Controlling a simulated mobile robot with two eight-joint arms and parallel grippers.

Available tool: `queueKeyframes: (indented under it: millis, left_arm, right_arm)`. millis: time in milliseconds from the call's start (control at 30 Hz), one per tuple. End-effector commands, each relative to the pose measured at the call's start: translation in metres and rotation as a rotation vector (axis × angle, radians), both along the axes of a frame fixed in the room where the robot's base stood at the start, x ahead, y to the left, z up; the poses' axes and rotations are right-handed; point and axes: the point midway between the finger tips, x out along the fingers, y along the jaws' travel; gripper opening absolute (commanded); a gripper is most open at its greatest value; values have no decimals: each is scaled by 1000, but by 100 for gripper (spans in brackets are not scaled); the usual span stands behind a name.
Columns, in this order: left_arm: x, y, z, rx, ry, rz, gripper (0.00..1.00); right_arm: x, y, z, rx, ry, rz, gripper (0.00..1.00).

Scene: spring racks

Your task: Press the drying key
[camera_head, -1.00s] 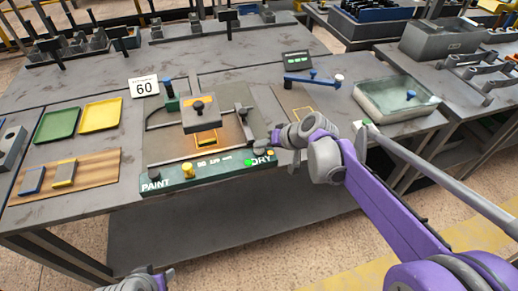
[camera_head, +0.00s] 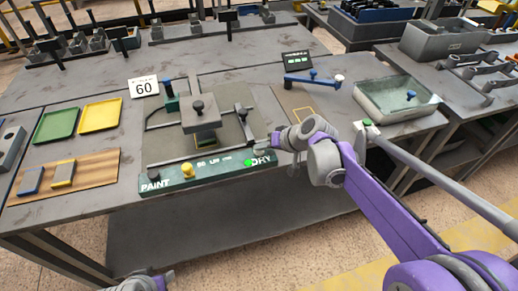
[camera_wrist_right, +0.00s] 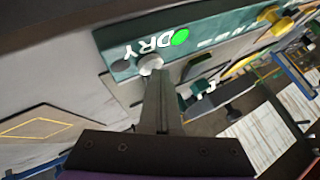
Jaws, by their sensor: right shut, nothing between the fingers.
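The green control panel (camera_head: 215,170) runs along the front of the station, with PAINT at its left end and DRY at its right. A green lamp (camera_head: 250,162) is lit beside DRY. My right gripper (camera_head: 277,142) is at the panel's right end, shut and empty. In the right wrist view its closed fingers (camera_wrist_right: 157,80) reach to a pale round key (camera_wrist_right: 150,64) beside the DRY lettering. The fingertips overlap the key in that view; I cannot tell how far it is pressed. A grey part of my left arm shows at the bottom edge; its jaws are unclear.
Behind the panel stands a grey block with a black knob (camera_head: 199,110). A yellow knob (camera_head: 187,170) and a dark knob (camera_head: 153,174) sit on the panel. A blue lever (camera_head: 312,78) and a glass-topped box (camera_head: 396,97) are to the right. Green and yellow trays lie left.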

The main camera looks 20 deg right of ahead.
Motion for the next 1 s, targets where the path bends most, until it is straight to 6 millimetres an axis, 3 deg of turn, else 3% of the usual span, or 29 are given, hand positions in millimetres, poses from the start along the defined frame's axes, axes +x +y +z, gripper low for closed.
queueKeyframes:
  millis: [433, 833, 1000]
  left_arm:
    - [2, 0, 17, 0, -6, 0, 50]
    - [2, 0, 18, 0, -6, 0, 50]
    - [4, 0, 28, 0, -10, 0, 50]
  right_arm:
    - [0, 0, 20, -1, 0, 1, 0]
    - [0, 0, 21, 0, 0, 0, 0]
    - [0, 0, 34, 0, -1, -1, 0]
